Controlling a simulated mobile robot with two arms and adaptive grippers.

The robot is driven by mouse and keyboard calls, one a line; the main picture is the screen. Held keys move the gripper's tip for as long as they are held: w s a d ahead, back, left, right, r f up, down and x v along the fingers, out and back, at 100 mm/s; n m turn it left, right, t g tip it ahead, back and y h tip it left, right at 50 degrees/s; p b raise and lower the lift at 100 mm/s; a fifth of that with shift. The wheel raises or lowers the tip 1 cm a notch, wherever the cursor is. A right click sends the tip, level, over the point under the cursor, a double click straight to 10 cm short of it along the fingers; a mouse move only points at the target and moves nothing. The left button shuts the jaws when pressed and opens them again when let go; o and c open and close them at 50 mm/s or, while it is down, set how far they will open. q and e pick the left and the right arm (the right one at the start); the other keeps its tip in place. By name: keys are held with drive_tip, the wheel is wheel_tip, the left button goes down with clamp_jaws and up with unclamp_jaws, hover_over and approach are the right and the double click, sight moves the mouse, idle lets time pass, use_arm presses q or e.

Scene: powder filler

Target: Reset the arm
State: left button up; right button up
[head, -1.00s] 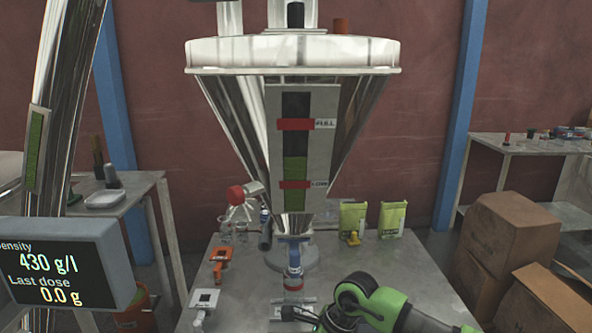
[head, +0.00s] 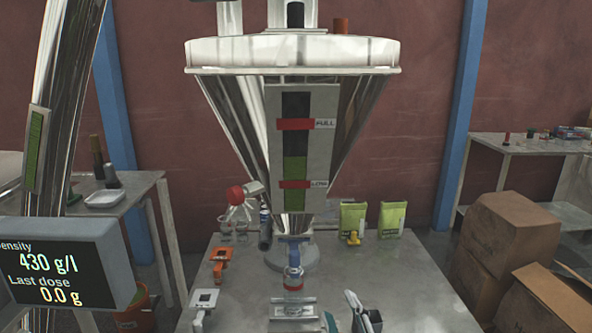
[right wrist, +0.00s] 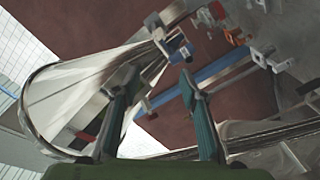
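My right gripper (head: 339,304) shows at the bottom of the head view, right of the middle, over the table (head: 420,290). Its fingers are apart with nothing between them. In the right wrist view the teal-padded fingers (right wrist: 158,80) also stand apart and empty, with the wall and the tilted hopper beyond them. My left gripper is not in view.
Two green pouches (head: 392,220) stand at the back right. Orange (head: 220,257) and white (head: 204,299) clamp-like parts lie at left. The table's right side looks clear.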

drive_tip(key=s+d+f+m+g+h, duration=0.25)
drive_tip(key=s+d+f, duration=0.2)
drive_tip(key=f, duration=0.25)
drive_tip(key=s+d+f+m+g+h, duration=0.1)
drive_tip(key=s+d+f+m+g, duration=0.3)
drive_tip(key=s+f, duration=0.3)
drive_tip(key=s+d+f+m+g, duration=0.15)
drive_tip(key=s+f+g, duration=0.25)
drive_tip(key=s, duration=0.5)
drive_tip(key=s+d+f+m+g, duration=0.15)
drive_tip(key=s+f+g, duration=0.3)
drive_tip(key=s, duration=0.45)
wheel_tip(320, 180, down, 27)
drive_tip(key=s, duration=0.2)
drive_tip(key=s+d+f+g, duration=0.1)
drive_tip(key=s+d+f, duration=0.1)
drive_tip(key=s+f, duration=1.4)
drive_tip(key=shift+s+d+g, duration=0.35)
drive_tip(key=shift+d+g, duration=0.05)
